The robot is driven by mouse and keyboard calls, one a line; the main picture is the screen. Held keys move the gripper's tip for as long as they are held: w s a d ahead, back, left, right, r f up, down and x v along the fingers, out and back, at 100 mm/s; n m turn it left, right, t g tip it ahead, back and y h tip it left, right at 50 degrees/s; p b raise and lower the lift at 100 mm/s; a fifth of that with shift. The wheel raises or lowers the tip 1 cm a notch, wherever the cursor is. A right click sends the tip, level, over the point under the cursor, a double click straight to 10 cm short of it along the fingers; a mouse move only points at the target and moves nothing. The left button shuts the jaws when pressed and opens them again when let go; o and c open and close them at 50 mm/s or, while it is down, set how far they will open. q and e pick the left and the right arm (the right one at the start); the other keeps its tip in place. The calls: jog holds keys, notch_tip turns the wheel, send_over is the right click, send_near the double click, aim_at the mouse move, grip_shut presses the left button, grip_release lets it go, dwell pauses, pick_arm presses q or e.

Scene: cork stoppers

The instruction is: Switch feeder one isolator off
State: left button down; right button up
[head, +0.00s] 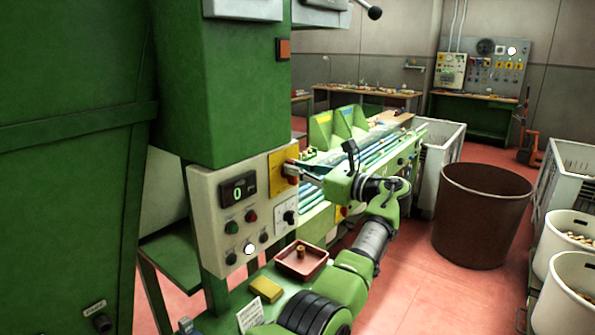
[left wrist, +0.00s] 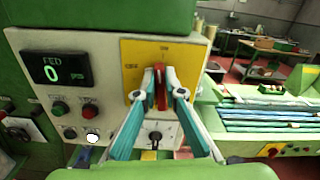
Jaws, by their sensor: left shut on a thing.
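The isolator is a red handle (left wrist: 161,92) on a yellow plate (left wrist: 140,50) at the right of the control panel. In the left wrist view the handle stands upright, with a label above it and another at its left, which seems to read OFF. My left gripper (left wrist: 160,82) is shut on the red handle, one finger on each side. In the head view the yellow plate (head: 277,163) shows at the panel's right edge, and my left gripper (head: 296,173) reaches it from the right. My right gripper is not in view.
The panel (head: 207,205) carries a display (head: 238,190) reading 0, several buttons and a black knob (head: 289,216). A red tray (head: 282,268) holding a small brown piece lies below. A conveyor (head: 375,155) runs behind my arm; a brown bin (head: 482,225) stands right.

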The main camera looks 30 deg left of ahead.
pick_arm(q)
jog(key=shift+s+f+n+b, duration=0.3)
jog(key=shift+n+b, duration=1.35)
jog(key=shift+n, duration=1)
jog(key=shift+s+f+n+b, duration=0.25)
jog(key=shift+n+b, duration=1.45)
jog(key=shift+n, duration=1)
jog(key=shift+s+f+n+b, duration=0.2)
jog(key=shift+f+n+b, duration=0.15)
jog(key=shift+n+b, duration=1.8)
jog(key=shift+n+p, duration=0.4)
jog(key=shift+n, duration=0.3)
jog(key=c, duration=2.1)
grip_release()
jog(key=shift+c, duration=0.2)
jog(key=d, duration=1.2)
jog(key=shift+s, duration=0.45)
jog(key=shift+a, duration=0.1)
